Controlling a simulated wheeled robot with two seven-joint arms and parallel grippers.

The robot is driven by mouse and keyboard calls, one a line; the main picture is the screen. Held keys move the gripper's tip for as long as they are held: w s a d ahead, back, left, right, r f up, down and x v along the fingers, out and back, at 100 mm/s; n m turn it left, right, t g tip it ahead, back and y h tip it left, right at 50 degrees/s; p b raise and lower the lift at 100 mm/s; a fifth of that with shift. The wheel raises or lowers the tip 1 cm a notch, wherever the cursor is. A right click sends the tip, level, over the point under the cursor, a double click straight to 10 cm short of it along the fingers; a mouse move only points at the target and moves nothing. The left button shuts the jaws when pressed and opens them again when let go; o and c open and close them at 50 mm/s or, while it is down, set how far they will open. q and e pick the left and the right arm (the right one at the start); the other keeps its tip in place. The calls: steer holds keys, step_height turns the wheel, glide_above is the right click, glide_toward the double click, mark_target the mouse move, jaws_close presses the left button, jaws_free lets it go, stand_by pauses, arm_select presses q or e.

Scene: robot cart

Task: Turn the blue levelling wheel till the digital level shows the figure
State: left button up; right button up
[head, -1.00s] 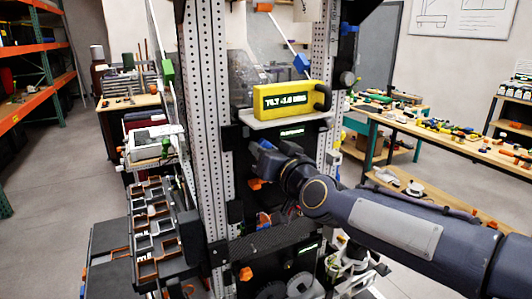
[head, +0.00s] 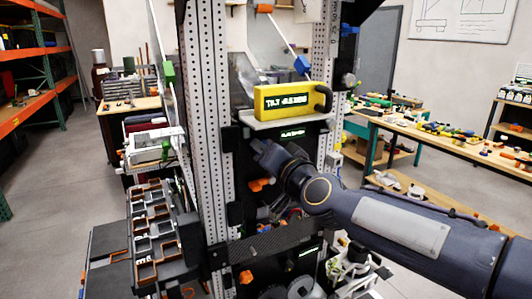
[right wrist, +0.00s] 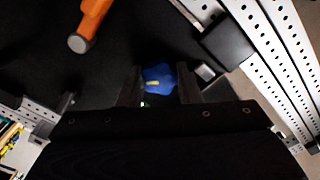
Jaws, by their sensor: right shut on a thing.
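The yellow digital level (head: 285,102) sits on a light shelf between the two perforated uprights. Its dark display shows green characters starting with "TILT"; the figure is too small to read surely. My right gripper (head: 262,150) reaches in from the right, just below the level. In the right wrist view the blue levelling wheel (right wrist: 158,79), with a small yellow mark, lies between the fingers of the right gripper (right wrist: 160,88), which is shut on it. In the head view the wheel is hidden by the gripper. My left gripper is not in view.
An orange handle (right wrist: 90,22) juts out near the wheel in the right wrist view. Perforated uprights (head: 205,130) flank the work spot. A dark tray rack (head: 155,230) stands at the left, and a workbench (head: 450,142) with small items at the right.

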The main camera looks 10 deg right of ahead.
steer(key=o, duration=1)
steer(key=s+d+n+p, duration=0.3)
steer(key=s+n+p, duration=0.1)
steer(key=s+n, duration=0.4)
steer(key=s+d+f+g+b, duration=0.1)
steer(key=s+d+f+g, duration=0.1)
steer(key=s+f, duration=0.3)
steer(key=s+d+f+m+g+h+b, duration=0.1)
steer(key=s+d+f+g+b, duration=0.1)
steer(key=s+f, duration=0.3)
steer(key=s+d+f+m+g+b, duration=0.1)
steer(key=s+d+f+g, duration=0.3)
steer(key=f, duration=0.6)
steer(key=shift+s+d+f+h, duration=0.15)
steer(key=shift+s+h, duration=0.15)
steer(key=shift+s, duration=0.55)
